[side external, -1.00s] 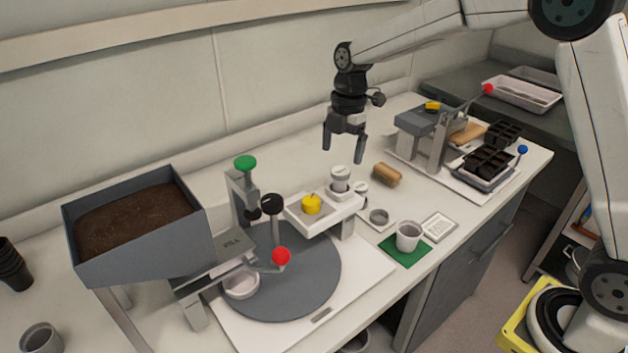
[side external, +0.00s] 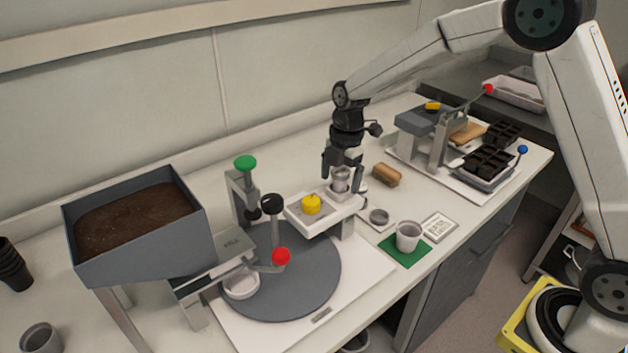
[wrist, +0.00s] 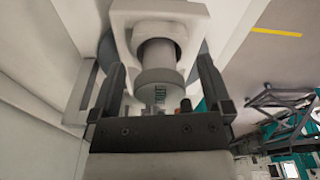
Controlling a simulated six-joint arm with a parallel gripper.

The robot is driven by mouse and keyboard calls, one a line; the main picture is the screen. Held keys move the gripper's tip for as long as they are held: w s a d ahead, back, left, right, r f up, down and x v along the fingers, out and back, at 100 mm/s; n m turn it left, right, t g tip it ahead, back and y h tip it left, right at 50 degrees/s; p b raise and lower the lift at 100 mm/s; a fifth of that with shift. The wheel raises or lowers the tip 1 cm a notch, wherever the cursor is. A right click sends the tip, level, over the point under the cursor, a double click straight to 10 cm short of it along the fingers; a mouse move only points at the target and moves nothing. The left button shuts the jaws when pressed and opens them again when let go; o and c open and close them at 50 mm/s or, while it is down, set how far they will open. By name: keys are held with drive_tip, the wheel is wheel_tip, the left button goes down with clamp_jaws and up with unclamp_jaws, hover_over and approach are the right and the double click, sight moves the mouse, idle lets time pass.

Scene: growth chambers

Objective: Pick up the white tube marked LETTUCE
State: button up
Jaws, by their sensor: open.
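A white tube (side external: 340,183) stands upright in the right part of a white holder (side external: 330,213), beside a yellow knob (side external: 311,204). In the wrist view the tube (wrist: 158,62) shows between my fingers, with green lettering on its near part that I cannot fully read. My gripper (side external: 342,172) points down over the tube, its fingers on either side of it. In the wrist view my gripper (wrist: 161,68) is open, with a gap between each finger and the tube. The tube's lower part is hidden in the holder.
A grey turntable (side external: 300,290) with red and black knobbed levers is at left, below a soil hopper (side external: 150,245). A white cup (side external: 408,236) stands on a green mat (side external: 397,252) at right. A brown roll (side external: 386,174) lies behind.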

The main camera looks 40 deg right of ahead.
drive_tip(key=shift+f, duration=0.1)
idle(0.4)
drive_tip(key=c, duration=1.3)
wheel_tip(320, 180, up, 2)
drive_tip(key=shift+s+d+r, duration=0.15)
drive_tip(key=shift+s+r, duration=1.7)
drive_tip(key=shift+s, duration=0.5)
drive_tip(key=shift+s+d+r, duration=0.1)
drive_tip(key=shift+s+r, duration=1.75)
drive_tip(key=shift+s, duration=0.45)
drive_tip(key=shift+s+d+r, duration=0.15)
drive_tip(key=shift+s+r, duration=1.7)
drive_tip(key=shift+s, duration=0.5)
